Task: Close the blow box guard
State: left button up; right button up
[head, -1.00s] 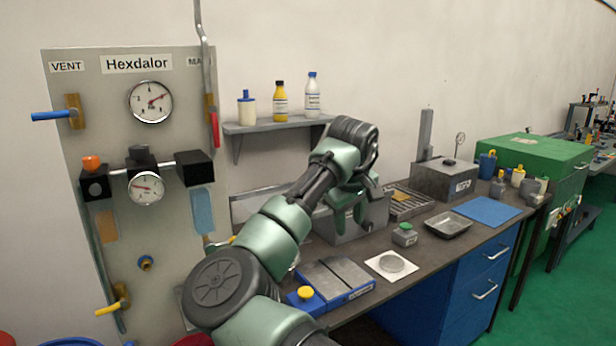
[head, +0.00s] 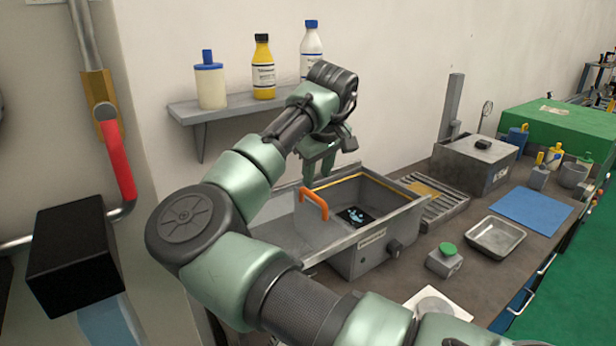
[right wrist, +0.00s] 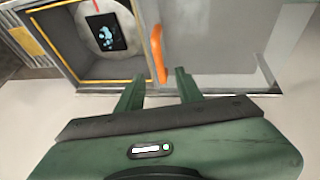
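The blow box (head: 368,262) is a grey metal box on the bench, with its top open and yellow strips along the inner edge. A dark square piece with pale blue marks (head: 354,216) lies inside. The guard (head: 275,222), a flat grey panel with an orange handle (head: 314,203), is slid off to the left of the opening. My right gripper (head: 320,172) is above the box's back edge, open and empty. In the right wrist view its fingers (right wrist: 158,92) are spread, with the orange handle (right wrist: 158,55) lined up between them but ahead of the tips. My left gripper is not visible.
A wall shelf (head: 235,108) with bottles is behind my right arm. A green-topped block (head: 444,260), a metal tray (head: 495,236) and a slatted tray (head: 440,205) stand right of the box. A blue mat (head: 530,216) lies farther right.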

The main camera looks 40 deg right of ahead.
aim_at(314, 196)
jog(key=p+x, duration=0.1)
jog(key=x, duration=0.6)
jog(key=shift+w+d+f, duration=0.15)
jog(key=shift+d+f, duration=0.05)
jog(key=shift+a, duration=0.1)
grip_shut()
dwell(1.2)
